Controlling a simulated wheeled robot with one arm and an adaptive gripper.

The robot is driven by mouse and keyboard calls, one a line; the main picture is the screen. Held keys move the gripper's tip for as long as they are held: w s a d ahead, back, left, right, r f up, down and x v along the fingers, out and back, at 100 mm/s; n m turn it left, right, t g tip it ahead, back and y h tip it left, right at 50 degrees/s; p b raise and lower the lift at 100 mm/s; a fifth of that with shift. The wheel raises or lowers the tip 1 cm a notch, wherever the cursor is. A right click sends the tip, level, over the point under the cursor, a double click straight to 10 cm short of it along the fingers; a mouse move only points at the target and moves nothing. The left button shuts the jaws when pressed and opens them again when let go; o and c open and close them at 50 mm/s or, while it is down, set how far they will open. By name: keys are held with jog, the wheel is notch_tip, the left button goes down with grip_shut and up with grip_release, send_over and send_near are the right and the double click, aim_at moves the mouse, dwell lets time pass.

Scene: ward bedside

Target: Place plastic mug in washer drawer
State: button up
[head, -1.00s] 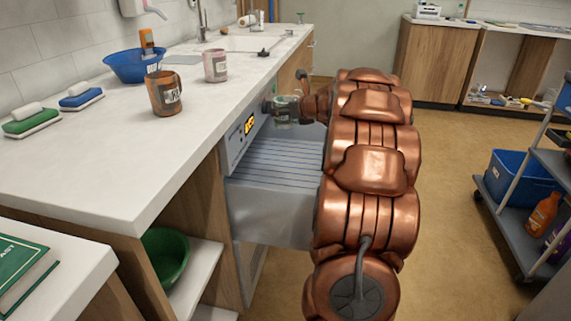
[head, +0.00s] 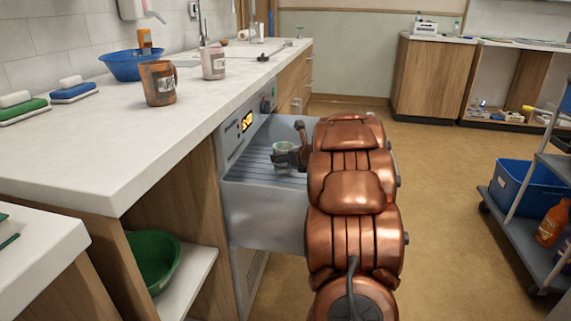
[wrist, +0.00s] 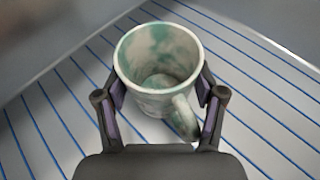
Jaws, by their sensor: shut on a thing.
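The plastic mug (wrist: 158,62), pale with green marbling, is upright between the fingers of my gripper (wrist: 160,98), with its handle towards the palm. My gripper is shut on it. In the head view the mug (head: 284,152) shows small, inside the open washer drawer (head: 262,210), low over the blue-ribbed rack. The drawer's ribbed floor (wrist: 60,115) lies under the mug in the wrist view. I cannot tell whether the mug's base touches it. My arm hides the drawer's right part and most of the gripper in the head view.
On the counter (head: 150,140) stand an orange-brown mug (head: 158,84), a pinkish mug (head: 213,63) and a blue bowl (head: 134,65). A green bowl (head: 152,262) sits on a shelf below. A cart (head: 530,220) stands right. The floor between is clear.

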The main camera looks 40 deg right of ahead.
jog(key=shift+f, duration=0.4)
jog(key=shift+f, duration=0.2)
jog(key=o, duration=1.1)
jog(key=shift+r, duration=0.15)
jog(key=shift+s+r, duration=0.1)
jog(key=shift+r, duration=0.05)
jog(key=shift+s+r, duration=0.15)
jog(key=shift+s, duration=0.2)
jog(key=p+v, duration=0.2)
jog(key=v, duration=0.3)
jog(key=shift+v, duration=0.75)
